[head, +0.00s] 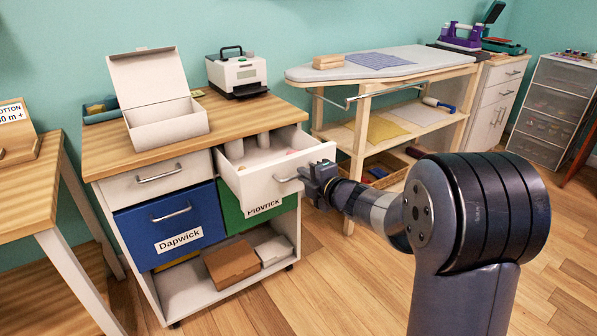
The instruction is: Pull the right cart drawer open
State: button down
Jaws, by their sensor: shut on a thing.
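The cart (98,206) has a wooden top and white sides. Its right upper drawer (253,186) is white and stands pulled out, with spools or similar small items visible inside. My gripper (308,180) is at the front of this drawer, shut on its metal handle (285,179). The fingers partly hide the right end of the handle. The left upper drawer (140,189) is shut, with its own metal handle.
Below are a blue drawer (150,240) labelled Dapwick and a partly hidden green one (232,219). An open white box (165,127) and a label printer (237,75) stand on top. An ironing table (300,74) stands behind; wooden floor lies in front.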

jog(key=f+v, duration=0.2)
jog(key=v, duration=0.7)
jog(key=shift+s+d, duration=0.2)
jog(key=shift+s, duration=0.1)
jog(key=shift+r, duration=0.1)
jog(key=c, duration=1.5)
grip_release()
jog(key=shift+c, duration=0.2)
jog(key=p+v, duration=0.2)
jog(key=v, duration=0.8)
jog(key=shift+s+d+p, duration=0.2)
jog(key=shift+s+p, duration=0.1)
jog(key=shift+s, duration=0.05)
